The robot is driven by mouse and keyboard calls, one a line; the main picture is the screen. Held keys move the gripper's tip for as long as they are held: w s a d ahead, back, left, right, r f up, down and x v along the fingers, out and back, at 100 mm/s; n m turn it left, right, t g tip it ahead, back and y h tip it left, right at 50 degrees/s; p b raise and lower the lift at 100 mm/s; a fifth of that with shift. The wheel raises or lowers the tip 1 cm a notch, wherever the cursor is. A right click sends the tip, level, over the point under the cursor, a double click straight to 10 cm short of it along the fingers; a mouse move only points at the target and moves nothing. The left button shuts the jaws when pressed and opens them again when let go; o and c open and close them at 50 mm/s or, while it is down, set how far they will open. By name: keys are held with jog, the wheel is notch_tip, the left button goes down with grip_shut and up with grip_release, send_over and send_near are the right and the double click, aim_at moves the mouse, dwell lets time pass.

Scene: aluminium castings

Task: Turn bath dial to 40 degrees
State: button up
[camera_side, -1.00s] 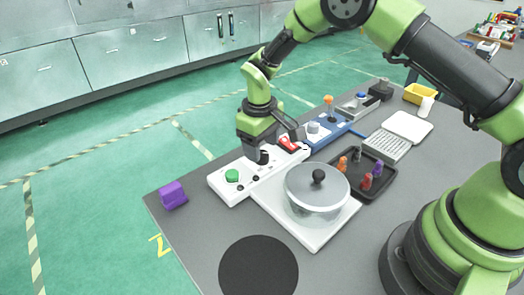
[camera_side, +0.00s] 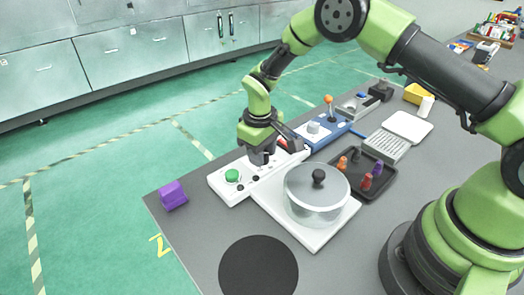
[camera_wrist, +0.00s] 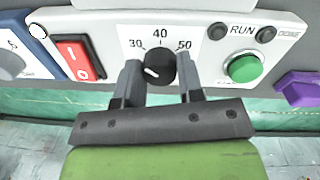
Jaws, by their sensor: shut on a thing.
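The black bath dial (camera_wrist: 163,65) sits on a white panel (camera_wrist: 108,27) marked 30, 40 and 50, with 40 at the top in the wrist view. A white mark shows on the dial's lower left, away from the 40. My gripper (camera_wrist: 159,74) is shut on the dial, one finger at each side. In the side view my gripper (camera_side: 262,158) points down over the white control box (camera_side: 228,191) and hides the dial. The glass bath pot (camera_side: 314,205), with a lid and black knob, stands on the white base beside the box.
A red rocker switch (camera_wrist: 80,58) is left of the dial in the wrist view; a green button (camera_wrist: 244,68) is right. A purple block (camera_side: 173,195), a black disc (camera_side: 258,265) and a dark tray of coloured pegs (camera_side: 384,168) lie on the table.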

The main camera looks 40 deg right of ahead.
jog(key=m, duration=0.4)
jog(key=shift+m, duration=0.3)
jog(key=m, duration=0.4)
jog(key=shift+m+g, duration=0.3)
jog(key=shift+m, duration=0.1)
dwell(0.3)
jog(key=o, duration=0.9)
jog(key=shift+w, duration=0.1)
jog(key=r, duration=0.9)
jog(key=shift+w+a+r, duration=0.1)
jog(key=shift+w+a, duration=0.05)
jog(key=shift+a, duration=0.1)
jog(key=shift+r, duration=0.35)
